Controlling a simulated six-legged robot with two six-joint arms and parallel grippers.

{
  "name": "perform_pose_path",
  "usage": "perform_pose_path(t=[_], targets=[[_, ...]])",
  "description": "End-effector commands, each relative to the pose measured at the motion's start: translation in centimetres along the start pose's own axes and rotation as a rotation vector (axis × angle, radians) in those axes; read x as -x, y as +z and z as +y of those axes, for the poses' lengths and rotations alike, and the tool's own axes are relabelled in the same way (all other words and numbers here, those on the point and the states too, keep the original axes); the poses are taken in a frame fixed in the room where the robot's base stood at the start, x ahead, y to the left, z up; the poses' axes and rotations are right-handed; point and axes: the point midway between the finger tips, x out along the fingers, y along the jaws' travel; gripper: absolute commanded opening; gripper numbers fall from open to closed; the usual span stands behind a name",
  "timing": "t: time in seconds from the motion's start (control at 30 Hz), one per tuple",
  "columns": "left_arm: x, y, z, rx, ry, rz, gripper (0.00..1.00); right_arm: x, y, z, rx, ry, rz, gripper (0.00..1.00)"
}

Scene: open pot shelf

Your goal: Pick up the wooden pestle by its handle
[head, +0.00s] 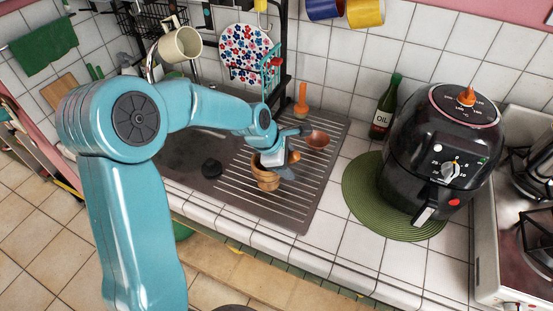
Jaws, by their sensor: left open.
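A wooden mortar (262,180) stands on the ribbed drainer of the sink. My left gripper (286,168) is over the mortar's right side, its dark fingers angled down to the right, and it hides part of the rim. The jaws are open. A small brown wooden piece (294,157) shows just beside the fingers; it looks like part of the pestle, but most of it is hidden. I cannot tell whether the fingers touch it. My right gripper is not in view.
A reddish-brown round-headed utensil (317,140) is just right of the gripper. An orange utensil (301,101) stands behind. Further right are an oil bottle (384,110) and a black air fryer (440,145) on a green mat (358,190). The drainer's front right (290,212) is clear.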

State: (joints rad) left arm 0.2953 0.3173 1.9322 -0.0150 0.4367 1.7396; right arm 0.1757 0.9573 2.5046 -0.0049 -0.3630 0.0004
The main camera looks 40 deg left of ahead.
Motion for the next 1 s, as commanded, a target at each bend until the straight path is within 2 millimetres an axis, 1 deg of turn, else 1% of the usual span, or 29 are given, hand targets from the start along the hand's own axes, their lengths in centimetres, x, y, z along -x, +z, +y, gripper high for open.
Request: perform_pose_path(t=[0.1, 0.27, 0.3, 0.37, 0.4, 0.43, 0.47, 0.8, 0.93, 1.0], targets=[[-0.6, 0.0, 0.1, 0.000, 0.000, 0.000, 0.59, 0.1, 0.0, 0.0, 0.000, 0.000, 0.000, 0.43], [-0.7, 0.0, 0.1, -0.001, 0.001, 0.000, 0.59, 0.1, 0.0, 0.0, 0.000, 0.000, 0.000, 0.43], [-0.7, 0.0, 0.1, -0.001, 0.001, 0.000, 0.52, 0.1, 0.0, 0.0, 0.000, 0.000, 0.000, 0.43], [-0.7, 0.0, 0.1, -0.001, 0.001, 0.000, 0.33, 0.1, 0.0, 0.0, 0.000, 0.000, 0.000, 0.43], [-0.7, 0.0, 0.1, -0.001, 0.001, 0.000, 0.20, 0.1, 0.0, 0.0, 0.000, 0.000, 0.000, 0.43], [-0.7, 0.0, 0.1, -0.001, 0.001, 0.000, 0.10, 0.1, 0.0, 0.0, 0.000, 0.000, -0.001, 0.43], [-0.6, 0.0, 0.1, -0.001, 0.001, 0.000, 0.03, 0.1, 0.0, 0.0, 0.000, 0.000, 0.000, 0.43], [-0.4, 0.1, 0.2, -0.002, 0.002, 0.000, 0.02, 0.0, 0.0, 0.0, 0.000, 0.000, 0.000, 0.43], [0.6, 0.5, 0.5, -0.004, 0.003, -0.001, 0.02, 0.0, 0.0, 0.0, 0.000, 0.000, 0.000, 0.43], [1.5, 0.9, 0.8, -0.004, 0.005, -0.002, 0.02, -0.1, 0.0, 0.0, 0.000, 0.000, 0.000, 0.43]])
